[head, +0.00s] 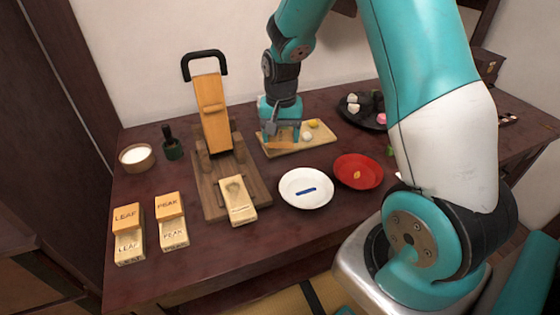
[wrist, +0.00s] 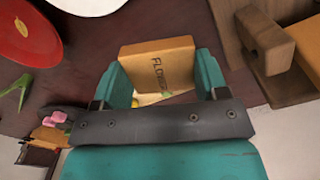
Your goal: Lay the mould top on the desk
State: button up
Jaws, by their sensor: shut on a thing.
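My gripper (head: 283,131) is shut on the mould top, an orange wooden block marked FLOWER (wrist: 157,66). In the wrist view the block sits between the two teal fingers. In the head view the mould top (head: 279,145) shows below the fingers, at the left part of a pale wooden tray (head: 290,152). I cannot tell whether it touches the tray. A pale mould base (head: 237,201) with a hollow lies on the front of the press board. The dark reddish-brown desk (head: 225,262) is under everything.
The lever press (head: 212,115) stands left of my gripper. A white plate (head: 290,190) and red plate (head: 348,180) lie in front. LEAF (head: 127,218) and PEAK (head: 168,206) moulds stand front left. A dark tray of sweets (head: 350,114) is at right. The front desk strip is clear.

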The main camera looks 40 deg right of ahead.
aim_at(281, 167)
notch_tip(281, 167, down, 8)
jog(key=shift+f+b, duration=0.2)
jog(key=shift+b, duration=0.15)
jog(key=shift+f, duration=0.1)
jog(key=o, duration=0.9)
notch_tip(281, 167, up, 12)
jog(key=shift+f+p, duration=0.15)
jog(key=shift+p, duration=0.4)
jog(key=s+a+r+n+y, duration=0.1)
jog(key=s+a+r+n, duration=0.25)
jog(key=a, duration=0.25)
jog(key=s+a+r+n+y, duration=0.1)
jog(key=s+a+r+n, duration=0.1)
jog(key=a+r, duration=0.3)
jog(key=s+a+r+n+y, duration=0.1)
jog(key=s+a+n, duration=0.3)
jog(key=s, duration=0.4)
jog(key=s+a+r+n+y, duration=0.1)
jog(key=s+a+r+n, duration=0.3)
jog(key=s+a, duration=0.3)
jog(key=shift+s+a+n, duration=0.2)
jog(key=shift+s+n, duration=0.45)
jog(key=shift+s, duration=0.25)
